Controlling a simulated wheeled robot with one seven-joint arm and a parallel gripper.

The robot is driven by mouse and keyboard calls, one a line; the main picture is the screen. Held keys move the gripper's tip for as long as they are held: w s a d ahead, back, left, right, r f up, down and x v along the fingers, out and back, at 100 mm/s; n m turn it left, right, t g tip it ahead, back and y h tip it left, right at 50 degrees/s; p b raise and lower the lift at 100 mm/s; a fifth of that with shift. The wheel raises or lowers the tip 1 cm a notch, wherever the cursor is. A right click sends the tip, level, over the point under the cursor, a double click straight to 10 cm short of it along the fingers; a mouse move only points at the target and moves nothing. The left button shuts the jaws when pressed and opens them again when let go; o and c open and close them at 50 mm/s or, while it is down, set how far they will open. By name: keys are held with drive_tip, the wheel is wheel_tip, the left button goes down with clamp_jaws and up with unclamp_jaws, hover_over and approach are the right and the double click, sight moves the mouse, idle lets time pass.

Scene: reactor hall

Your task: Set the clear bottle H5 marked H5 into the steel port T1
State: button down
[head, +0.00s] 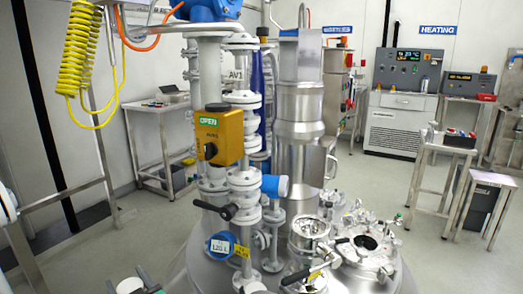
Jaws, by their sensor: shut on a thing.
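My gripper (131,284) is at the bottom edge, left of the middle, partly cut off. Its dark fingers are shut on a white-topped thing (130,287), seen from above. This fits a capped bottle, but its body and any H5 mark are out of view. The steel reactor lid at lower right has an open round port (366,242) with a dark hole in a steel flange. A second round steel fitting (310,227) stands just left of it. I cannot read a T1 mark on either. My gripper is well to the left of both, apart from them.
Between my gripper and the port stand white pipes with valves, a yellow OPEN box (220,136) and a blue round gauge (221,246). A black-handled lever (303,275) sticks out in front of the fittings. A tall steel column (300,120) rises behind. Steel tables stand farther back.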

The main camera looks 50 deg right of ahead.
drive_tip(key=s+d+r+m+g+h+p, duration=0.1)
drive_tip(key=s+d+r+m+h+p, duration=0.3)
drive_tip(key=d, duration=0.6)
drive_tip(key=d+r+g+h+p, duration=0.1)
drive_tip(key=d+r+g+h, duration=0.1)
drive_tip(key=d+r, duration=0.5)
drive_tip(key=s+d+r+m+g+h+p, duration=0.1)
drive_tip(key=d+r+m+h+p, duration=0.15)
drive_tip(key=d, duration=0.95)
drive_tip(key=s+d+r+m+g+h+p, duration=0.35)
drive_tip(key=s+d+r, duration=0.25)
drive_tip(key=s+d, duration=0.4)
drive_tip(key=s+d+r+m+g+h+p, duration=0.25)
drive_tip(key=s+d+r+g, duration=0.3)
drive_tip(key=s+d, duration=0.45)
drive_tip(key=shift+m, duration=0.25)
wheel_tip(320, 180, down, 5)
drive_tip(key=b, duration=0.2)
drive_tip(key=shift+w+d+r+b, duration=0.1)
drive_tip(key=shift+r+b, duration=0.05)
drive_tip(key=shift+b, duration=0.55)
